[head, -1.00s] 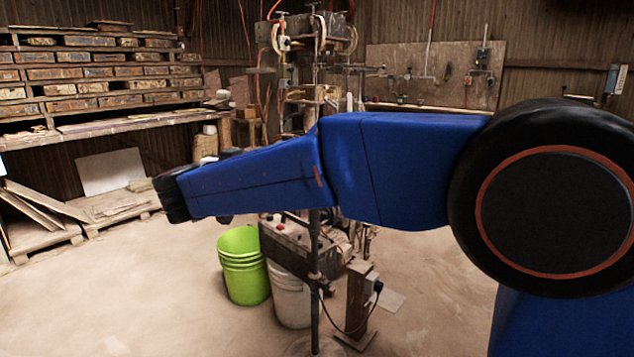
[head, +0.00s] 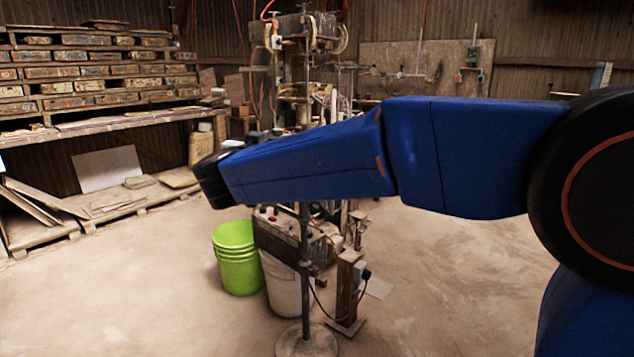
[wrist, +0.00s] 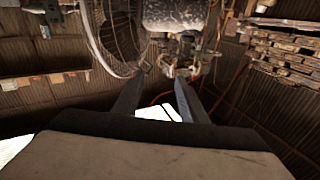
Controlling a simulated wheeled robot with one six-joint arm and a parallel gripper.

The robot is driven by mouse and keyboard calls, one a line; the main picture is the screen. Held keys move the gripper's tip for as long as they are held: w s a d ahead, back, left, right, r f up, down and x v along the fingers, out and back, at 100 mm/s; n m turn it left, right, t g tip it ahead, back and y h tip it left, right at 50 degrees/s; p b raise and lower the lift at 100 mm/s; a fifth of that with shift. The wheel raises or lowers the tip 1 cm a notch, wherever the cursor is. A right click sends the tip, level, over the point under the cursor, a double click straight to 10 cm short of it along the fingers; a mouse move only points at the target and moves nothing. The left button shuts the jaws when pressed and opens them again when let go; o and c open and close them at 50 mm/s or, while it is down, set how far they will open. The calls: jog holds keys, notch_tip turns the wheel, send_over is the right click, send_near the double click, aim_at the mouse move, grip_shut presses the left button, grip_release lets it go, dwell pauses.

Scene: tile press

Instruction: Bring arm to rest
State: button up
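My blue arm (head: 310,165) stretches across the head view from the right edge to a black wrist joint at centre left. It passes in front of the press stand. My gripper's fingers are not clearly visible in the head view. In the wrist view my gripper (wrist: 163,72) shows two dark fingers set apart, with nothing held between them. The metal parts of the press (wrist: 180,15) show beyond the fingertips, apart from them as far as I can tell.
A green bucket (head: 236,262) and a whitish bucket (head: 285,290) stand on the floor below my arm. The press's round foot (head: 306,342) is beside them. Laden shelves (head: 100,130) line the left wall. The floor at front left and right is clear.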

jog(key=d+r+n+y, duration=0.3)
jog(key=d+y, duration=0.3)
jog(key=d, duration=0.2)
jog(key=s+d+f+n+g+y, duration=0.2)
jog(key=s+d+f+n+y, duration=0.1)
jog(key=s+d, duration=0.2)
jog(key=s+d+f+m+g+h, duration=0.1)
jog(key=s+d+f+g, duration=0.4)
jog(key=s+d+f, duration=0.8)
jog(key=s+d+f+m+g+h, duration=0.1)
jog(key=s+d+f+g+h, duration=0.3)
jog(key=s+d+f, duration=0.9)
jog(key=s+f+g, duration=0.2)
jog(key=s+f, duration=0.2)
jog(key=s, duration=0.4)
jog(key=shift+s+d+f+m, duration=0.15)
jog(key=shift+d+f+m, duration=0.1)
jog(key=shift+d+m, duration=0.05)
